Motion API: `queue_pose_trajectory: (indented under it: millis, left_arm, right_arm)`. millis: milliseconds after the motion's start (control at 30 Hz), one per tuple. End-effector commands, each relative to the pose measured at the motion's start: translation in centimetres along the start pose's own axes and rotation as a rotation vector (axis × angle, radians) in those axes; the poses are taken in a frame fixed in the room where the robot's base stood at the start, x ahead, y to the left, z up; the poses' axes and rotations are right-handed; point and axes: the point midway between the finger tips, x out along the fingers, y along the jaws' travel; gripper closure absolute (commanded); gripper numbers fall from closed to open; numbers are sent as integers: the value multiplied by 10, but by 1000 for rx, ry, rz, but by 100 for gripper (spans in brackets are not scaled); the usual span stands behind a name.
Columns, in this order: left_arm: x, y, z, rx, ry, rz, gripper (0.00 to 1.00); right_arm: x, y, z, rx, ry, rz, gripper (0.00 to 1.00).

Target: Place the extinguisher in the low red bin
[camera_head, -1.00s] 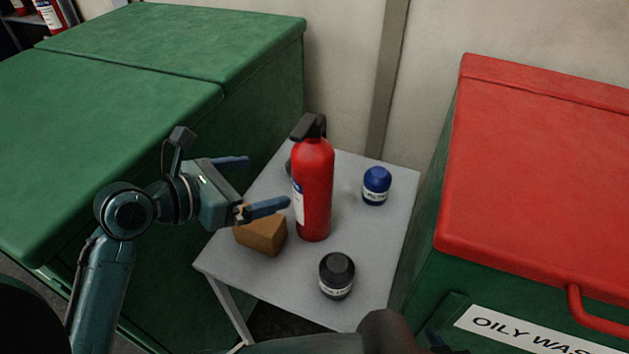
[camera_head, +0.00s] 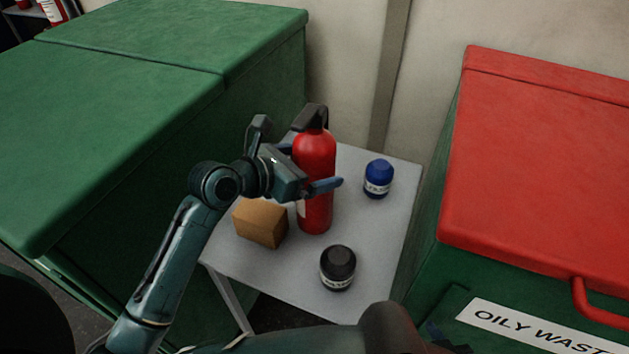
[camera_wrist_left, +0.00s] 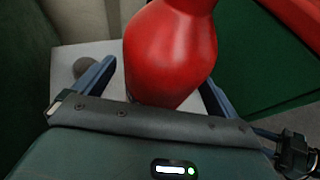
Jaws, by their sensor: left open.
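The red extinguisher (camera_head: 315,158) stands upright on a small grey table, its black handle on top. My left gripper (camera_head: 318,166) is open at its body, one blue finger across the near side. The far finger is mostly hidden. In the left wrist view the extinguisher (camera_wrist_left: 172,50) stands between the two spread fingers, closer to the right one; contact cannot be told. A green bin with a red lid (camera_head: 540,170) and an OILY WASTE label stands at the right, lid shut. A dark part of my right arm shows at the bottom edge; its jaws cannot be made out.
On the grey table (camera_head: 300,272) are a brown block (camera_head: 261,222) near the left arm, a black-capped jar (camera_head: 338,268) in front and a blue jar (camera_head: 378,178) to the right. A large green container (camera_head: 110,120) stands at the left. A wall closes the back.

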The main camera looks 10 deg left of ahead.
Motion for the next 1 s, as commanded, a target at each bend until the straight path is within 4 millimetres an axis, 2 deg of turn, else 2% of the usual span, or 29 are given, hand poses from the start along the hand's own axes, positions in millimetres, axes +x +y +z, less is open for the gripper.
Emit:
queue_pose_trajectory:
  millis: [167, 1000]
  left_arm:
    - [0, 0, 0, 0, 0, 0, 5]
    - [-1, 0, 0, 0, 1, 0, 74]
  right_arm:
    - [0, 0, 0, -1, 1, -1, 64]
    - [2, 0, 2, -2, -3, -1, 64]
